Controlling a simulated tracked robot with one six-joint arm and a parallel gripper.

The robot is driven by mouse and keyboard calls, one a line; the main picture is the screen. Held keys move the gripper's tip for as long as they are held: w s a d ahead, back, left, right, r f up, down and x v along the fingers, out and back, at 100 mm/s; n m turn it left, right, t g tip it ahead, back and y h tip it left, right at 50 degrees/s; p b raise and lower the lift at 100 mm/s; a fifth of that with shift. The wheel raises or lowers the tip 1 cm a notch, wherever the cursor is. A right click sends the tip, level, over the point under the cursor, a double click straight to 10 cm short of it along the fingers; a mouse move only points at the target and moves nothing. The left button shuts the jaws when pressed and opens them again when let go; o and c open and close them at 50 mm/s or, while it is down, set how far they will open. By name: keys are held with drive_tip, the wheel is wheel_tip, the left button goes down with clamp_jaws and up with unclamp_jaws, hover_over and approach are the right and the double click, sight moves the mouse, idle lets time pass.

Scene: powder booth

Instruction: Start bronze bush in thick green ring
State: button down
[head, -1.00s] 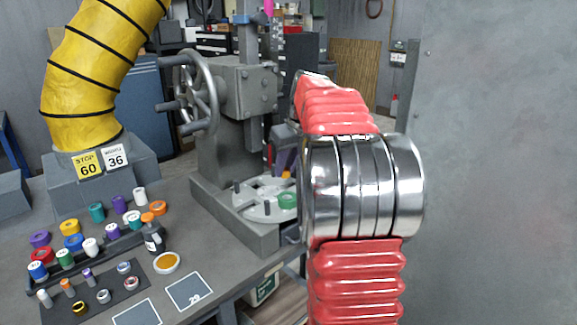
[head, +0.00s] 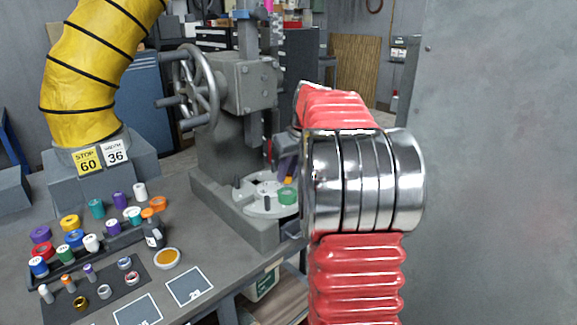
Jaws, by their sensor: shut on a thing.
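The thick green ring (head: 287,197) sits on the pale round plate (head: 262,207) at the foot of the grey press. My gripper (head: 288,176) is just above it, mostly hidden behind my red and chrome arm. It is shut on a small orange-bronze piece, the bronze bush (head: 289,181), which shows only as a small patch close over the ring. I cannot tell from this view whether the bush touches the ring or how well it is lined up.
The press (head: 240,95) with its handwheel (head: 190,88) stands left of my gripper. Several coloured rings and bushes, a dark bottle (head: 153,235) and a dish of amber stuff (head: 167,259) are on the bench at left. A grey wall (head: 500,160) fills the right.

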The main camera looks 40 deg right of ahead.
drive_tip(key=shift+f, duration=1.1)
drive_tip(key=shift+f, duration=0.7)
idle(0.4)
drive_tip(key=c, duration=1.4)
unclamp_jaws()
drive_tip(key=shift+s, duration=0.1)
drive_tip(key=shift+c, duration=0.2)
approach(290, 177)
drive_tip(key=shift+s+r, duration=0.2)
drive_tip(key=shift+r, duration=0.5)
